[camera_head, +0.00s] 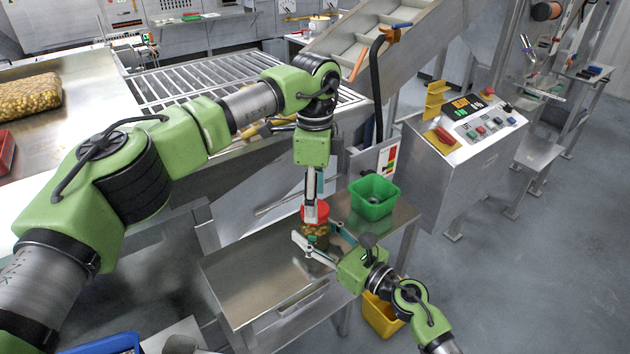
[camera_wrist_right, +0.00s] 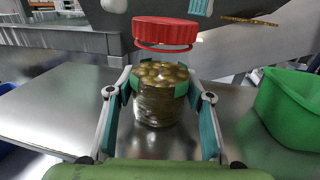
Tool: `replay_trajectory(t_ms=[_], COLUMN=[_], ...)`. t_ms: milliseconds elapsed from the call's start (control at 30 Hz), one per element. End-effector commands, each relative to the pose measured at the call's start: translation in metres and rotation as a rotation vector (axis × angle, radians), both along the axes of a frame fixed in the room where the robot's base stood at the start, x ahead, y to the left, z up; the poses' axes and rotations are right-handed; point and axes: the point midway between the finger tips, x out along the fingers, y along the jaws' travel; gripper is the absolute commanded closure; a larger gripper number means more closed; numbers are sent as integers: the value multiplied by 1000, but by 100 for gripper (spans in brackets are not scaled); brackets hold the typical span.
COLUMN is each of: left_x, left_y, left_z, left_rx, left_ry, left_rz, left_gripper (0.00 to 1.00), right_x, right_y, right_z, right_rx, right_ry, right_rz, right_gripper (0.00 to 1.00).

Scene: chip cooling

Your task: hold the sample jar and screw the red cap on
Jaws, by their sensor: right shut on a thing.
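The sample jar (camera_head: 317,231), clear with brownish-yellow pieces inside, stands upright on the steel table; in the right wrist view the jar (camera_wrist_right: 158,106) shows its open top. My right gripper (camera_head: 316,238) is shut on the jar, one finger on each side, as the right wrist view (camera_wrist_right: 160,88) also shows. The red cap (camera_head: 315,212) is just above the jar. In the right wrist view the cap (camera_wrist_right: 165,33) hangs over the mouth with a visible gap. My left gripper (camera_head: 312,199) points down and holds the cap; its fingers are partly out of the wrist view.
A green bin (camera_head: 373,198) stands on the table to the right of the jar. A yellow bin (camera_head: 382,315) is below the table. A control panel (camera_head: 473,122) stands at the right. The table's left part (camera_head: 250,285) is bare.

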Motion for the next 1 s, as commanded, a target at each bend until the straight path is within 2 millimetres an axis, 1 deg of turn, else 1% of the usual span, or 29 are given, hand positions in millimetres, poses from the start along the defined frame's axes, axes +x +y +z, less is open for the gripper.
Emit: replay_trajectory(t_ms=[33, 100, 200, 467, 500, 567, 600, 633, 667, 867, 1000], left_x=[0, 0, 0, 0, 0, 0, 0, 0, 0, 0, 0], left_y=[0, 0, 0, 0, 0, 0, 0, 0, 0, 0, 0], left_z=[-6, -12, -16, -17, -17, -17, -17, -17, -17, -17, -17], left_rx=[0, 0, 0, 0, 0, 0, 0, 0, 0, 0, 0], left_ry=[0, 0, 0, -1, -1, -1, -1, -1, -1, -1, -1], left_rz=[0, 0, 0, 0, 0, 0, 0, 0, 0, -8, -123], left_gripper=[44, 44, 44, 44, 46, 62, 72, 80, 85, 86, 86], right_x=[0, 0, 0, 0, 0, 0, 0, 0, 0, 0, 0], right_y=[0, 0, 0, 0, 0, 0, 0, 0, 0, 0, 0], right_z=[0, 0, 0, 0, 0, 0, 0, 0, 0, 0, 0], right_rx=[-1, -1, -1, -1, -1, -1, -1, -1, -1, -1, -1], right_ry=[1, 1, 1, 1, 1, 1, 1, 1, 1, 1, 1], right_rz=[0, 0, 0, 0, 0, 0, 0, 0, 0, 0, 0], right_gripper=[100, 100, 100, 100, 100, 100, 100, 100, 100, 100, 100])
